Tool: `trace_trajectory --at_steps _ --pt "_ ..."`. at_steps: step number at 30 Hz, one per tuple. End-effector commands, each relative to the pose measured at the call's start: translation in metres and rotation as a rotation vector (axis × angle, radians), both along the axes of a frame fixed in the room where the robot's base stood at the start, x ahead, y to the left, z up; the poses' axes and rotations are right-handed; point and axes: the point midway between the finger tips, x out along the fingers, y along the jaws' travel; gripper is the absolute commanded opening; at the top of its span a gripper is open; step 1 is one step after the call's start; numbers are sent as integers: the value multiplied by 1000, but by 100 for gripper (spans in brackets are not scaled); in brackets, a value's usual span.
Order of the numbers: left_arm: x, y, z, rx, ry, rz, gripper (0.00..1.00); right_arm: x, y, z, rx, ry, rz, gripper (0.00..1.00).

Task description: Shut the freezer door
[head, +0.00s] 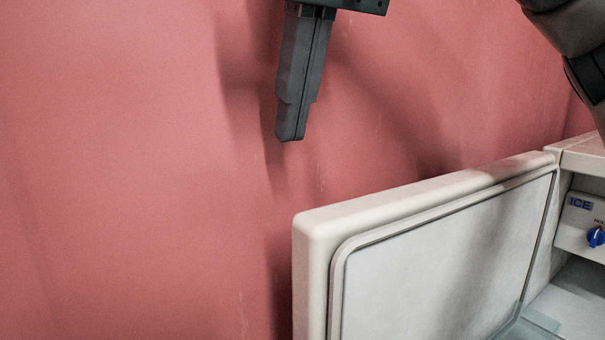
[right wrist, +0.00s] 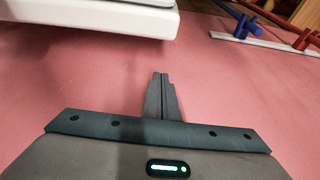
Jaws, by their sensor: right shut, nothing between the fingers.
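The freezer door (head: 440,262) is white and stands wide open in the head view, its inner face with a grey seal turned toward me. Its hinge side meets the white freezer body (head: 583,150) at the right edge. My right gripper (head: 290,138) points down, shut and empty, above and left of the door's free edge, apart from it. In the right wrist view the closed fingers (right wrist: 160,76) show in the middle, with a white edge, likely the door (right wrist: 95,15), at the upper left. My left gripper is not in view.
A pink wall (head: 130,170) fills the background behind the door and gripper. Inside the freezer are an ICE label and a blue knob (head: 595,237). A white rail with blue and red hooks (right wrist: 262,38) shows in the right wrist view.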

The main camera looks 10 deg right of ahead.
Motion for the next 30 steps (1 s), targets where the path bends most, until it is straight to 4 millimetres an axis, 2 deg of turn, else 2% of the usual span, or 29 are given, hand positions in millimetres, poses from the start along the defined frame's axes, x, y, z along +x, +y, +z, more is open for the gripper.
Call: trace_trajectory --at_steps 12,15,21,30 --pt "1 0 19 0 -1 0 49 23 6 -67 -3 1 0 0" --pt "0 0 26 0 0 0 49 8 1 -63 -1 -4 -1 0" --pt "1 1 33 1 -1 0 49 -10 -4 -65 0 -2 -1 0" --pt "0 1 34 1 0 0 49 -16 -6 -67 2 0 -2 0"
